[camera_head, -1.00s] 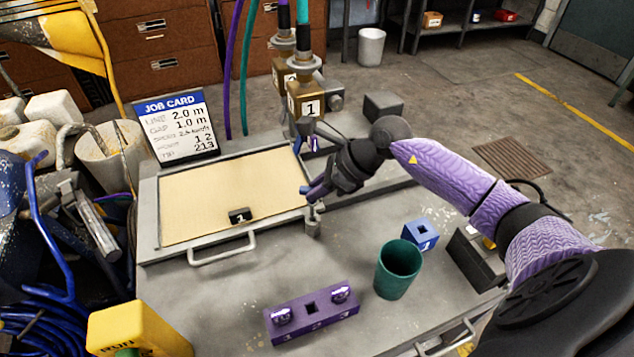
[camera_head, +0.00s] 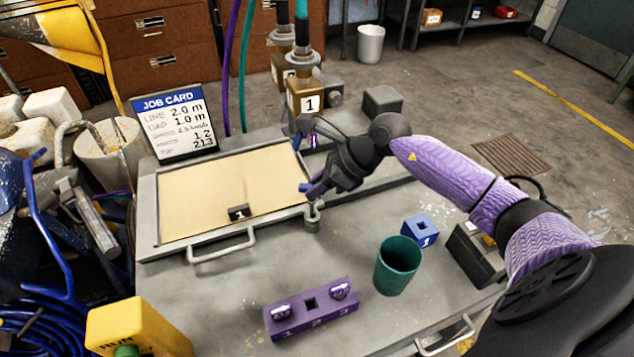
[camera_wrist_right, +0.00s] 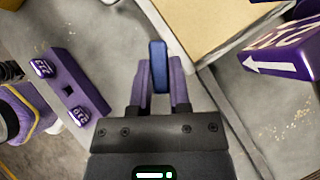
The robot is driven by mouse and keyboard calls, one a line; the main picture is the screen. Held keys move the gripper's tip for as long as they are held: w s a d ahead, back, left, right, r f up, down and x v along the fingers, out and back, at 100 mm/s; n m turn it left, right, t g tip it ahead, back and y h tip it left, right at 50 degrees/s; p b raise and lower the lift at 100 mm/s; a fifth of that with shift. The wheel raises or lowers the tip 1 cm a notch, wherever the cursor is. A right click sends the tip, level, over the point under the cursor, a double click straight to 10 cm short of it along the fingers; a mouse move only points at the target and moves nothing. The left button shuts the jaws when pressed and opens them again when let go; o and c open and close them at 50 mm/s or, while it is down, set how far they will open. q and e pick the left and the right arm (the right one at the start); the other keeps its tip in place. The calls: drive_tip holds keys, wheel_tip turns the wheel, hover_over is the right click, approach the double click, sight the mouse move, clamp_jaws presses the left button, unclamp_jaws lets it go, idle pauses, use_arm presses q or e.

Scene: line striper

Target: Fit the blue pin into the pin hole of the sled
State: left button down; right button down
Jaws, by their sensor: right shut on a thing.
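My right gripper (camera_head: 310,188) is shut on the blue pin (camera_wrist_right: 158,78). The pin stands up between the purple fingers in the right wrist view, and only a small blue bit of it shows in the head view (camera_head: 304,187). The gripper is beside the right edge of the tan board. A purple part with a white arrow (camera_wrist_right: 292,52) is to the right of the pin in the wrist view, apart from it. I cannot tell whether this is the sled, and no pin hole shows on it. My left gripper is not in view.
A purple block with a square hole (camera_head: 311,308), a green cup (camera_head: 397,266) and a blue block (camera_head: 420,231) stand in front. Brass blocks with hoses (camera_head: 306,98) rise behind the gripper.

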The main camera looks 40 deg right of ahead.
drive_tip(key=shift+f+b, duration=2)
drive_tip(key=shift+f, duration=0.45)
idle(0.9)
drive_tip(key=shift+c, duration=0.9)
unclamp_jaws()
drive_tip(key=shift+r, duration=0.1)
drive_tip(key=p+v, duration=0.5)
drive_tip(key=v, duration=0.2)
